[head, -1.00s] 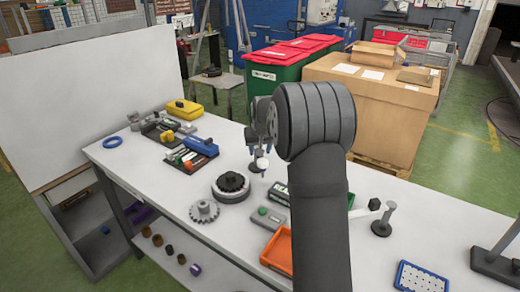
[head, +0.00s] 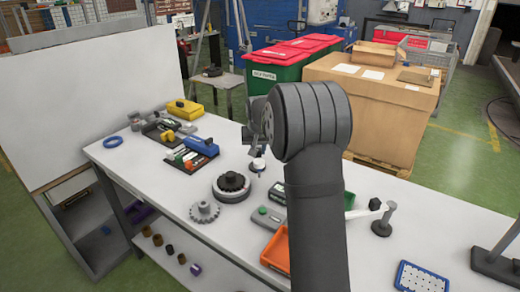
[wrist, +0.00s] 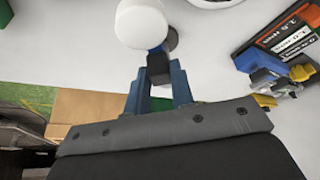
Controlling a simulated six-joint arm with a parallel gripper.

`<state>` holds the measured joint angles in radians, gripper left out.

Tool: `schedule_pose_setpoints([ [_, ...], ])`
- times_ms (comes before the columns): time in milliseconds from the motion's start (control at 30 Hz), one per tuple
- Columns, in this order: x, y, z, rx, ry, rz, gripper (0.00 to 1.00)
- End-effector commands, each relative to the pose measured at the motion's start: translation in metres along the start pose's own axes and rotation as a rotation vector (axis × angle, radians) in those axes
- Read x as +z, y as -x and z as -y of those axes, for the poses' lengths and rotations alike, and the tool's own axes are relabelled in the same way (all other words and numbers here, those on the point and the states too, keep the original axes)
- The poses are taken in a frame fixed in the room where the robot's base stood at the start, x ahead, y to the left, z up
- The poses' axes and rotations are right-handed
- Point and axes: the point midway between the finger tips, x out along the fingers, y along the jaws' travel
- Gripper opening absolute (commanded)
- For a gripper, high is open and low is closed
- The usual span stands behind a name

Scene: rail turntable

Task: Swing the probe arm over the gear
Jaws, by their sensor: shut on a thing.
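My gripper (wrist: 160,77) is shut on the small black block (wrist: 158,66) of the probe arm, with its blue fingers on either side. The probe arm's white rounded part (wrist: 142,23) shows just beyond the fingers. In the head view the white part (head: 257,165) stands behind the dark gear (head: 232,182), which sits on a round dark turntable (head: 231,196). The probe arm appears to the right of the gear there, not over it. My own arm hides much of the gripper and the probe's stand in the head view.
A loose grey gear (head: 203,211) lies left of the turntable. A similar post with a white arm (head: 382,222) stands at right. Tool trays (head: 199,150) lie behind.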

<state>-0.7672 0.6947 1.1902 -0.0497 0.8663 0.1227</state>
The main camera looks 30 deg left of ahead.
Motion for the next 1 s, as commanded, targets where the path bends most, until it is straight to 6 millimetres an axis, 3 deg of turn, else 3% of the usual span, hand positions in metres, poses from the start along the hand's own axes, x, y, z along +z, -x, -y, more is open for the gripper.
schedule_pose_setpoints([
  [600,-0.009,-0.003,0.034,0.187,-0.450,-0.002,0.00],
  [1000,-0.015,-0.004,0.043,0.252,-0.612,-0.004,0.00],
])
